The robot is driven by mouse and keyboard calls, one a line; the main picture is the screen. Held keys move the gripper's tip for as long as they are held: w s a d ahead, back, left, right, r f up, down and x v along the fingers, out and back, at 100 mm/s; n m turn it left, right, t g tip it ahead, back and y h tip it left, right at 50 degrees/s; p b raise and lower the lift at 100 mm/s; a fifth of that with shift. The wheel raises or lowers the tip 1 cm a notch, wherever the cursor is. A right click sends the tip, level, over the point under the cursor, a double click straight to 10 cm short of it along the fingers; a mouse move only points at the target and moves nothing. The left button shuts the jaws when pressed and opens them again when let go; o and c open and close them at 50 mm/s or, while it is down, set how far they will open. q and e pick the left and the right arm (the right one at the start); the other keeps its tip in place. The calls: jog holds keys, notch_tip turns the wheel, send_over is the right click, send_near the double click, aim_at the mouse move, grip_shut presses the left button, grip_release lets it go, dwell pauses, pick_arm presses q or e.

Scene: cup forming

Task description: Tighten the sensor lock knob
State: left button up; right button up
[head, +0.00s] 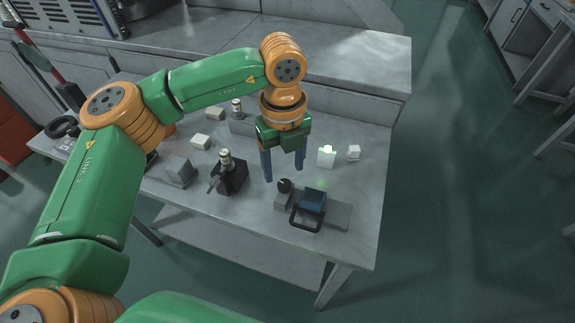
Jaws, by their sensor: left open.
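My left gripper (284,173) points down over the grey table (345,215) with its two dark fingers apart and nothing between them. Just below its fingertips, a small round black knob (285,185) stands on a grey block. I cannot tell whether the fingers are level with the knob or above it. Right of the knob is a blue-topped device (312,198) with a black loop handle on a flat grey base. I cannot tell for sure that this black knob is the sensor lock knob. My right gripper is not in view.
A black fixture (232,178) with a silver upright part stands left of the gripper. A white block (326,158) and a smaller white piece (353,153) stand to the right. A grey block (180,171) lies farther left. The table's right edge is clear.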

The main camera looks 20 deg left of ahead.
aim_at(284, 183)
pick_arm(q)
jog(key=f, duration=0.3)
jog(key=shift+s+f+p, duration=0.2)
jog(key=shift+f+p, duration=0.1)
jog(key=shift+w+f, duration=0.2)
jog(key=shift+f, duration=0.05)
jog(key=shift+s+r, duration=0.1)
jog(key=shift+s, duration=0.05)
jog(key=c, duration=0.4)
grip_shut()
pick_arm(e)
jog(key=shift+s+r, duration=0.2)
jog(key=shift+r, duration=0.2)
